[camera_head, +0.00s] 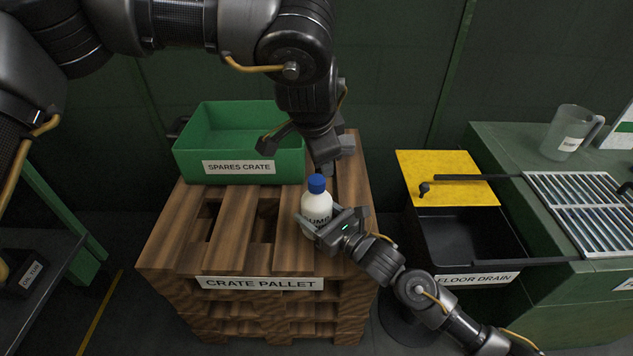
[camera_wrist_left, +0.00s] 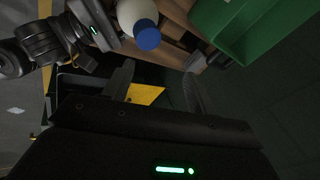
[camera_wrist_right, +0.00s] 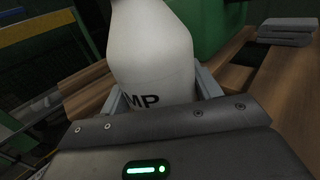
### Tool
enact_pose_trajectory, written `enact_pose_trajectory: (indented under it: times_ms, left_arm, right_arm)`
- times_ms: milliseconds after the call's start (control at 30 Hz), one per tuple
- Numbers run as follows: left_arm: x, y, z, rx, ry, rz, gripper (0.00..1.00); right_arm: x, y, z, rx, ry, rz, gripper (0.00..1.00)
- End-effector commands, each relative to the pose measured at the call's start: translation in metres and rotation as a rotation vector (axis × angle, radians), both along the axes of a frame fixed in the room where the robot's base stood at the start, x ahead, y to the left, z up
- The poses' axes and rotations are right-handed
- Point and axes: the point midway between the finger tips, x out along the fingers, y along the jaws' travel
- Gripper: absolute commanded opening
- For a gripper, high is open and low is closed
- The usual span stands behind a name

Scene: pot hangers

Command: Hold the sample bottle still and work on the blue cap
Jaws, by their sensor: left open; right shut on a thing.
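The white sample bottle (camera_head: 316,207) stands upright on the crate pallet, its label partly covered by my right gripper. Its blue cap (camera_head: 317,183) is on top; the cap also shows in the left wrist view (camera_wrist_left: 147,36). My right gripper (camera_head: 321,229) is shut on the bottle's body, with a finger on each side in the right wrist view (camera_wrist_right: 165,98). My left gripper (camera_head: 325,163) is above and behind the cap, apart from it. In the left wrist view its fingers (camera_wrist_left: 158,85) are spread and empty, with the cap beyond them.
The wooden crate pallet (camera_head: 165,238) has open gaps between its slats. A green spares crate (camera_head: 195,145) stands at its back left. To the right are a black floor drain basin (camera_head: 465,235) with a yellow panel (camera_head: 440,172), a grate (camera_head: 590,205) and a clear jug (camera_head: 570,130).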

Motion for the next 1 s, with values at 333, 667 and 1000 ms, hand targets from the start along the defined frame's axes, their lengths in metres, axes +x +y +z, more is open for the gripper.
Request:
enact_pose_trajectory:
  times_ms: [333,667,1000]
  left_arm:
    - [0.029,0.013,0.017,0.281,0.288,-0.399,0.57]
    - [0.007,0.006,0.021,0.254,0.398,-0.701,0.57]
    - [0.007,0.007,0.008,0.258,0.398,-0.714,0.57]
  right_arm:
    - [0.0,0.0,0.0,0.001,0.001,0.001,0.22]
    - [0.0,0.001,0.0,0.001,0.001,0.001,0.22]
    - [0.0,0.0,0.0,0.001,0.001,0.001,0.22]
